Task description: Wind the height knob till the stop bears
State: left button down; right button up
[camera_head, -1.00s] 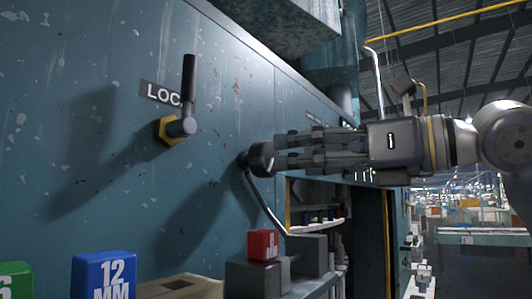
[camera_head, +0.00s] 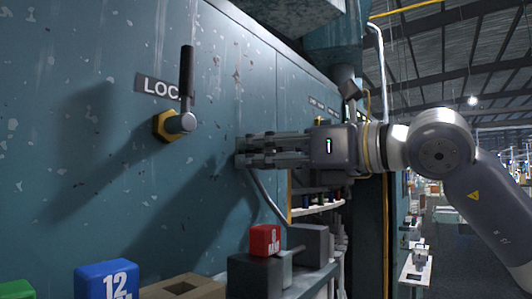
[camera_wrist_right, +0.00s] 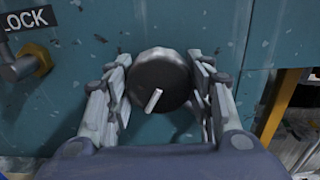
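The height knob (camera_wrist_right: 160,80) is a dark round knob with a pale mark on its face, on the teal machine panel in the right wrist view. My right gripper (camera_wrist_right: 161,66) has its jointed fingers on both sides of the knob, close to its rim. I cannot tell whether they press on it. In the head view the fingers of my right gripper (camera_head: 240,152) reach the panel and hide the knob. My left gripper is in neither view.
A black lock lever (camera_head: 187,80) with a yellow hex base stands left of the knob, by a LOCK label (camera_head: 157,87). Below are a red block (camera_head: 265,240), a blue 12 MM block (camera_head: 106,280) and a grey block (camera_head: 308,244). A bent metal rod (camera_head: 266,200) runs below the knob.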

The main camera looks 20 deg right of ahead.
jog(key=shift+f+m+b, duration=0.15)
jog(key=shift+m+b, duration=0.55)
jog(key=shift+b, duration=0.3)
jog(key=shift+m+b, duration=0.7)
jog(key=shift+b, duration=0.05)
jog(key=m+b, duration=0.2)
jog(key=m, duration=0.1)
jog(key=shift+s, duration=0.1)
pick_arm(q)
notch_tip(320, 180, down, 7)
jog(key=b, duration=0.1)
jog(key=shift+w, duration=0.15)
pick_arm(e)
jog(key=shift+r+m, duration=0.25)
jog(key=shift+m, duration=0.75)
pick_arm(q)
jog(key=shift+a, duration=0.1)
pick_arm(e)
jog(key=shift+r, duration=0.1)
jog(key=o, duration=1.1)
jog(key=shift+c, duration=0.2)
